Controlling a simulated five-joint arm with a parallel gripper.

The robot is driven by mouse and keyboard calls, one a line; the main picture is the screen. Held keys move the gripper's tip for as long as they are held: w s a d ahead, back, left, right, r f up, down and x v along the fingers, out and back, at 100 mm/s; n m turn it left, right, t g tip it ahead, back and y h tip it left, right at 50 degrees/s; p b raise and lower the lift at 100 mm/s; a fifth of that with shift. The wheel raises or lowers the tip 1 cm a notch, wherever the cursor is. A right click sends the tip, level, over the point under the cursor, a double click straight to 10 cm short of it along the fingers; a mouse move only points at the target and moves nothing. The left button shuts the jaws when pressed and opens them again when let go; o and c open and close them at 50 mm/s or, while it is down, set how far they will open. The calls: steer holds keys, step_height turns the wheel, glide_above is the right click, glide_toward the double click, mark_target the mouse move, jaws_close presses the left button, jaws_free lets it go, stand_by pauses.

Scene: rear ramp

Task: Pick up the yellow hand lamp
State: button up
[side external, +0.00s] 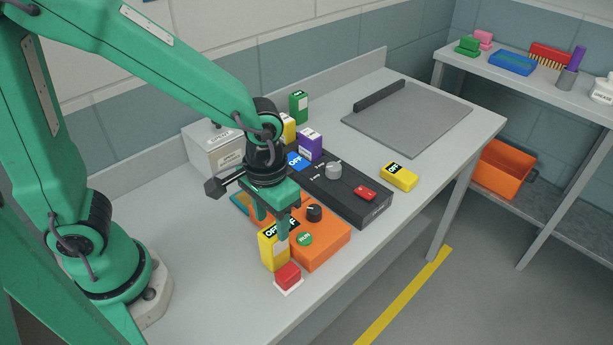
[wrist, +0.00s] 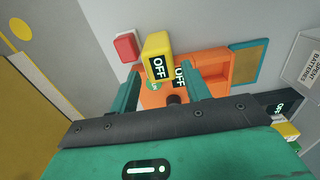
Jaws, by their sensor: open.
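A yellow hand lamp (side external: 268,256) with a black OFF label stands upright at the front of the bench, beside an orange box (side external: 325,245). It also shows in the wrist view (wrist: 156,44), between and just beyond the fingertips. My gripper (side external: 270,222) is open, pointing down at the lamp's top. In the wrist view, my gripper (wrist: 160,84) has one finger on each side of the lamp, with gaps visible. Whether the fingers reach down past its top is unclear. Another yellow OFF-labelled block (side external: 399,177) lies flat to the right.
A red button block (side external: 288,276) stands close in front of the lamp. A black panel (side external: 350,195) with knobs lies behind the orange box. Purple (side external: 310,144) and green (side external: 298,106) blocks and a grey box (side external: 215,149) stand farther back. The bench's front left is clear.

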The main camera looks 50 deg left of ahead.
mark_target(273, 231)
steer(key=shift+f, duration=0.7)
steer(key=shift+f, duration=2.6)
steer(key=c, duration=0.9)
